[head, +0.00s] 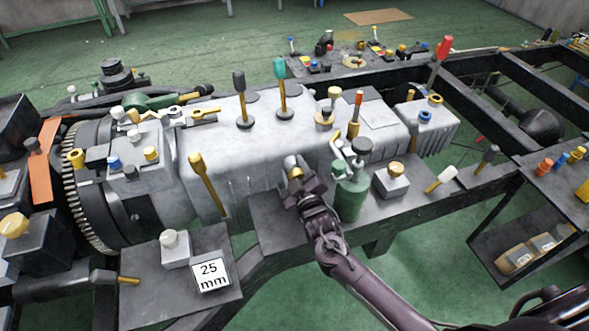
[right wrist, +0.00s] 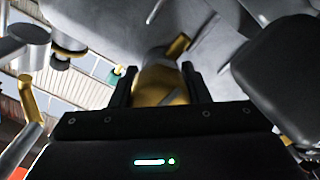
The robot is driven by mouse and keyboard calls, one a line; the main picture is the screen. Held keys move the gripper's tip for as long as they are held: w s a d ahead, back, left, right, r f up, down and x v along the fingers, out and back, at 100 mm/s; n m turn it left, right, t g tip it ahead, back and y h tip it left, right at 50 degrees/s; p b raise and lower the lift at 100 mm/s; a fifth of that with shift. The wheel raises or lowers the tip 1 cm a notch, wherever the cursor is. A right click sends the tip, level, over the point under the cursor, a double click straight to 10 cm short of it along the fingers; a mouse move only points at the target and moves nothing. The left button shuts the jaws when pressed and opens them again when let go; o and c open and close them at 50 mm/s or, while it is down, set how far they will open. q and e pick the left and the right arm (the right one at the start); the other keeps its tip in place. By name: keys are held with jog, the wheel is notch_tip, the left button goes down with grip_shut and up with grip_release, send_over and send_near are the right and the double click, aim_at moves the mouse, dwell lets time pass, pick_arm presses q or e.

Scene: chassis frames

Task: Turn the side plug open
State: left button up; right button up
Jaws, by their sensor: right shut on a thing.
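The side plug (head: 295,173) is a brass-coloured fitting with a grey end on the near side of the grey gearbox housing (head: 240,140). My right gripper (head: 298,180) reaches it from below and is shut on it. In the right wrist view the brass plug (right wrist: 160,84) sits between the two dark fingers (right wrist: 160,88), with a small brass tab at its upper right. The fingers hide part of the plug in the head view. My left gripper does not show.
A green bottle-like canister (head: 350,192) stands just right of my right gripper. A yellow-handled lever (head: 207,184) leans left of it. A "25 mm" sign (head: 211,275) lies on the plate at front left.

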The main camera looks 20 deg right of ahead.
dwell(0.3)
jog(key=o, duration=1)
jog(key=s, duration=0.7)
jog(key=shift+s+d+b, duration=0.15)
jog(key=shift+s+b, duration=0.2)
jog(key=shift+s, duration=0.05)
jog(key=shift+f, duration=0.1)
